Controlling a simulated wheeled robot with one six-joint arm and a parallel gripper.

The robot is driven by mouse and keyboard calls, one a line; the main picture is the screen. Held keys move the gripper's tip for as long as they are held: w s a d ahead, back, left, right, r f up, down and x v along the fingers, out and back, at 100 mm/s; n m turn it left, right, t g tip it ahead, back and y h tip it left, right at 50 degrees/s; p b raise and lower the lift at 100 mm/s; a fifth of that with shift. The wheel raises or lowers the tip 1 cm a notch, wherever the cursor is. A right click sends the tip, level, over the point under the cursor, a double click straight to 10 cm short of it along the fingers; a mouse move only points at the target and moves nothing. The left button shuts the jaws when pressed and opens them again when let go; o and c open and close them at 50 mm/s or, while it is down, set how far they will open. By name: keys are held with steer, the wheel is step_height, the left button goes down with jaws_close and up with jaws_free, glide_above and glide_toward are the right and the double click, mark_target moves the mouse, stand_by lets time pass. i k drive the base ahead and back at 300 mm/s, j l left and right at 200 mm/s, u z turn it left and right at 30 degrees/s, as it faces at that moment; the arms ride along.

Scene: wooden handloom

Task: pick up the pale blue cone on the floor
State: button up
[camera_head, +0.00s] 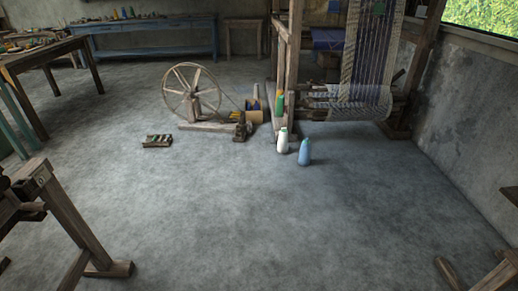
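The pale blue cone (304,153) stands upright on the grey floor, right of the middle of the head view, in front of the wooden loom (350,100). A white cone (283,141) with a green top stands close by on its left and slightly farther back. My gripper is not in this view, so I cannot see whether it is open or shut.
A spinning wheel (193,92) stands left of the cones, with a small tray of bobbins (157,141) on the floor. A wooden frame (70,215) is at the near left. A wall (470,120) bounds the right. The floor (260,220) before the cones is clear.

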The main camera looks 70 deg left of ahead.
mark_target(305, 154)
steer(key=u, duration=2.05)
steer(key=i, duration=0.65)
steer(key=i+z, duration=0.1)
steer(key=i, duration=0.6)
steer(key=i+j, duration=0.15)
steer(key=i, duration=0.5)
steer(key=i+j+z, duration=0.1)
steer(key=i, duration=0.6)
steer(key=i+j, duration=0.15)
steer(key=i, duration=0.5)
